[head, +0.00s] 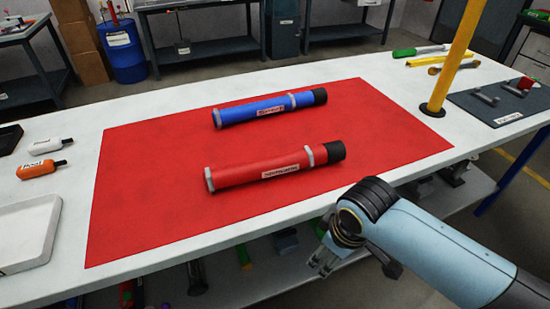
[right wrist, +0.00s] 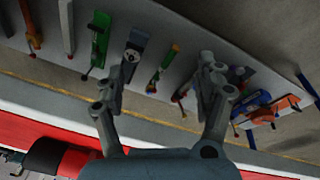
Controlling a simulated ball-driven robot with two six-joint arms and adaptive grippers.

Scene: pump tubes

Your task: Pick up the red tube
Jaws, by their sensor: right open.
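The red tube (head: 270,168) lies on its side on the red mat (head: 130,195), with grey rings, a white label and a black right end. The blue tube (head: 264,109) lies behind it on the same mat. My right gripper (head: 322,260) hangs in front of the table's near edge, below and to the right of the red tube and apart from it. In the right wrist view its two fingers (right wrist: 162,90) are spread with nothing between them. A black and red tube end (right wrist: 58,160) shows at that view's lower left. My left gripper is not in view.
A yellow pole (head: 452,65) stands at the mat's right. A white tray (head: 28,235) and two small bottles (head: 38,169) are at the left. Tools (head: 430,52) lie at the back right. A lower shelf (right wrist: 185,30) holds several tools. The mat around the tubes is clear.

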